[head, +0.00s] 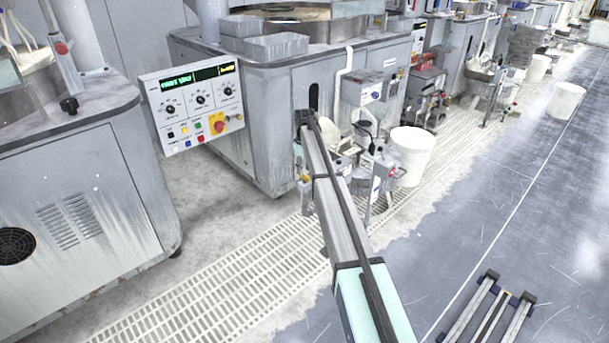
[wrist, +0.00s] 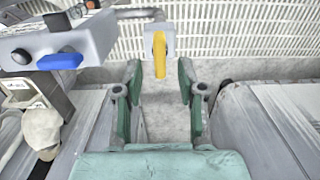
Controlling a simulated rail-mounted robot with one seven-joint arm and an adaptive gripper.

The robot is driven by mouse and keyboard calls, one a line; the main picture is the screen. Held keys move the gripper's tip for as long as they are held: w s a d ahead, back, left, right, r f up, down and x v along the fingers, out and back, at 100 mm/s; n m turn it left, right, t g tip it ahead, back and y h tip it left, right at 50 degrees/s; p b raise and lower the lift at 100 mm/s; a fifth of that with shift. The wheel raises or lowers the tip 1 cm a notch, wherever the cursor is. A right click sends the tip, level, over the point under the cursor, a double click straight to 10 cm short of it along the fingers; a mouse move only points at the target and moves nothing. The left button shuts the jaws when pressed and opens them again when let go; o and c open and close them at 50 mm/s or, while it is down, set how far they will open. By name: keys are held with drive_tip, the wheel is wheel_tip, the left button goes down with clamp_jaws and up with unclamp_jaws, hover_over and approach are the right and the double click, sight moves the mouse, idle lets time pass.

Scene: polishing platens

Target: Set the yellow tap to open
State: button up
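The yellow tap shows in the wrist view as a yellow lever handle (wrist: 159,54) on a pale grey valve body (wrist: 160,32), fed by a metal pipe. The lever points down in the picture. My gripper (wrist: 159,80) has its two green fingers spread apart, with nothing held between them. The lever lies just beyond the fingertips, roughly midway between them, and looks apart from both. I cannot tell the exact distance in depth.
A grey box with a blue handle (wrist: 60,61) is left of the fingers in the wrist view. In the head view, a control panel (head: 195,108) hangs left of my arm and a white bucket (head: 411,152) stands to its right. Slotted floor grating (head: 225,285) runs below.

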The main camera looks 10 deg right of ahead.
sight(305, 175)
drive_tip(key=shift+f, duration=1.6)
clamp_jaws()
